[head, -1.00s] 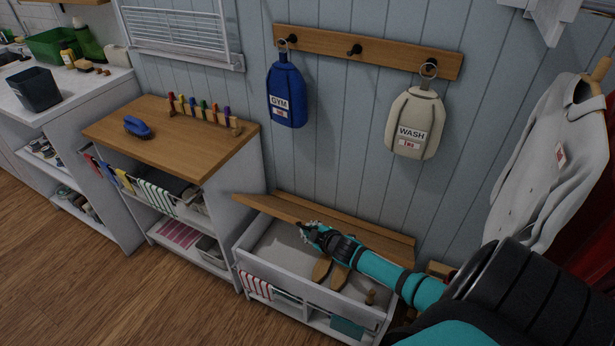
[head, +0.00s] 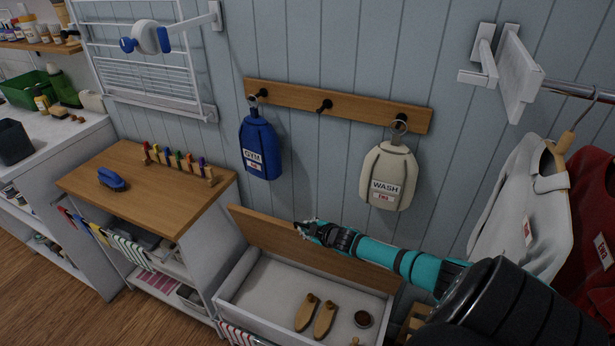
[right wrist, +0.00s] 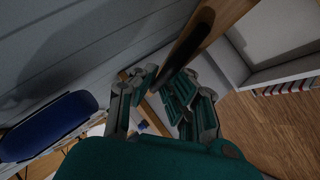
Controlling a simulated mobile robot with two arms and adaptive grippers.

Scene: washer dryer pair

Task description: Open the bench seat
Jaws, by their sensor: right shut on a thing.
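The bench seat is a wooden lid (head: 262,236) on a white storage box (head: 228,292) against the wall. The lid is raised and tilted up steeply at the back, so the inside of the box shows. My right gripper (head: 303,229) is at the lid's upper edge and shut on it. In the right wrist view, the lid's edge (right wrist: 197,35) runs down to between the fingers (right wrist: 164,93). My left gripper is not in view.
Inside the box lie wooden shoe trees (head: 315,315) and a small round tin (head: 362,319). A blue bag (head: 260,148) and a beige bag (head: 387,178) hang above the lid. A wood-topped cabinet (head: 145,190) stands left. Shirts (head: 530,200) hang at right.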

